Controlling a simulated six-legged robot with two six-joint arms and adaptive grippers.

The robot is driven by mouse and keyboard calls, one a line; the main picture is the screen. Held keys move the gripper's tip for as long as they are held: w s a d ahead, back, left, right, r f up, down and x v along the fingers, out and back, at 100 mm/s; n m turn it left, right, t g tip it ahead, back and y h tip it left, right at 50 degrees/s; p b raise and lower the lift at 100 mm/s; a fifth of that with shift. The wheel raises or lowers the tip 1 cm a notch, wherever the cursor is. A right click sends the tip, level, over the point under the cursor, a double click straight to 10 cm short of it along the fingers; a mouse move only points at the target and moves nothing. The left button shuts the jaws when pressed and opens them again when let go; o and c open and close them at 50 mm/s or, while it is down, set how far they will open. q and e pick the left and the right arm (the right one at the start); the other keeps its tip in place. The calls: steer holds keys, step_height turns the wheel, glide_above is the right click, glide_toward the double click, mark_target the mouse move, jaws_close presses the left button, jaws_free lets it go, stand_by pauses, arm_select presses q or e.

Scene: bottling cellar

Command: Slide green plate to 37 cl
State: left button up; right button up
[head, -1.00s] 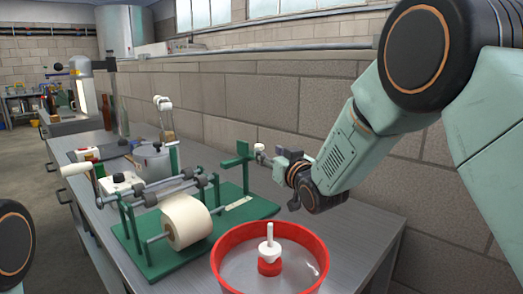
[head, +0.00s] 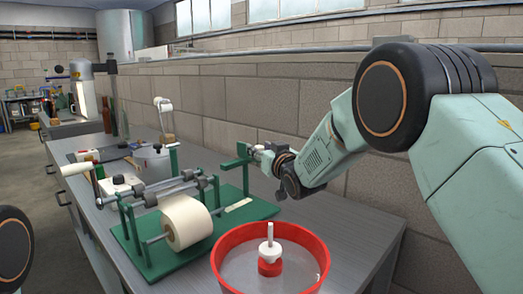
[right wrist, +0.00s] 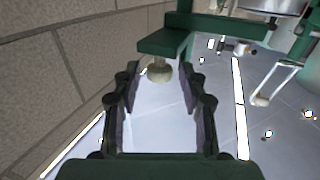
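The green plate (head: 235,164) stands on a post at the right end of the green labelling machine (head: 150,254). In the right wrist view the plate (right wrist: 165,42) lies just beyond my fingertips, with a cream knob (right wrist: 160,72) pointing toward me. My right gripper (head: 266,155) is at the plate's right side in the head view; in the wrist view the gripper (right wrist: 160,78) is open, with the knob between its fingertips and gaps on both sides. A pale scale strip (head: 238,204) lies on the machine's base; its marks are unreadable. My left gripper is out of view.
A red-rimmed tub (head: 317,241) with a white peg stands in front on the grey bench (head: 355,238). A paper roll (head: 186,222) and rollers fill the machine's left part. A block wall (head: 300,100) runs close behind the bench.

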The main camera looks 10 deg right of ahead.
jaws_close()
stand_by(0.4)
